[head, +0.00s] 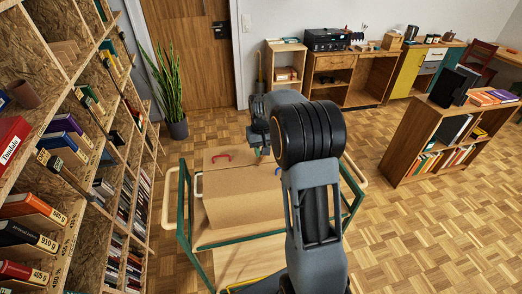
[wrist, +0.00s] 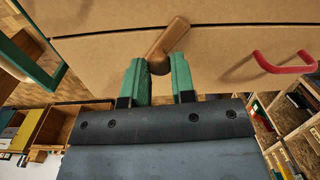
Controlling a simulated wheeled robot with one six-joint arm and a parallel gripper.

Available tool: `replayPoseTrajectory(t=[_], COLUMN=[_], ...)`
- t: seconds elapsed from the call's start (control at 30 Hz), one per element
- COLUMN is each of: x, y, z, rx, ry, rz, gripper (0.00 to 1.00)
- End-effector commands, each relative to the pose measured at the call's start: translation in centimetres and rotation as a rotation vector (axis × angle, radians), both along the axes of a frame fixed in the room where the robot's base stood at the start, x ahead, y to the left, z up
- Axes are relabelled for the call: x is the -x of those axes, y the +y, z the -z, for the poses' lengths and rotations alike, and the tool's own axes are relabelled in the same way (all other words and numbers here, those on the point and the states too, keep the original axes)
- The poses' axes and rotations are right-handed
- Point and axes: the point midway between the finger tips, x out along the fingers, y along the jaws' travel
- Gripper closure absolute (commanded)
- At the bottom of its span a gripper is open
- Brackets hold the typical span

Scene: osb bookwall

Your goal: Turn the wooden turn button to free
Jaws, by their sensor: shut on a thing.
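The wooden turn button (wrist: 171,38) is a small brown bar on a tan panel (wrist: 100,50) in the wrist view. It sits aslant across the seam between two panel parts, its upper end leaning right. My gripper (wrist: 158,65) has green fingers, one on each side of the button's lower end, and is shut on it. In the head view my gripper (head: 262,140) is at the far side of the tan box (head: 240,208), and my arm hides much of that area. A red handle (wrist: 285,64) is on the panel to the right of the button.
The box stands on a green-framed trolley (head: 183,238) with pale wooden handles. A tall bookshelf (head: 85,190) runs along the left. A potted plant (head: 168,85) stands by the door. A low bookcase (head: 420,130) stands at right, with clear parquet in front.

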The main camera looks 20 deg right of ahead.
Motion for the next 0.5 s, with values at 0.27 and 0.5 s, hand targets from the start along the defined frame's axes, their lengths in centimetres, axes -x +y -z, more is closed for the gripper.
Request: replayPoseTrajectory(t=[0.27,0.5], x=[-0.03,-0.03], y=[0.01,0.02], z=[-0.03,-0.04], rx=[0.0,0.0], ry=[-0.002,-0.002], rz=[0.26,0.484], gripper=[1.0,1.0])
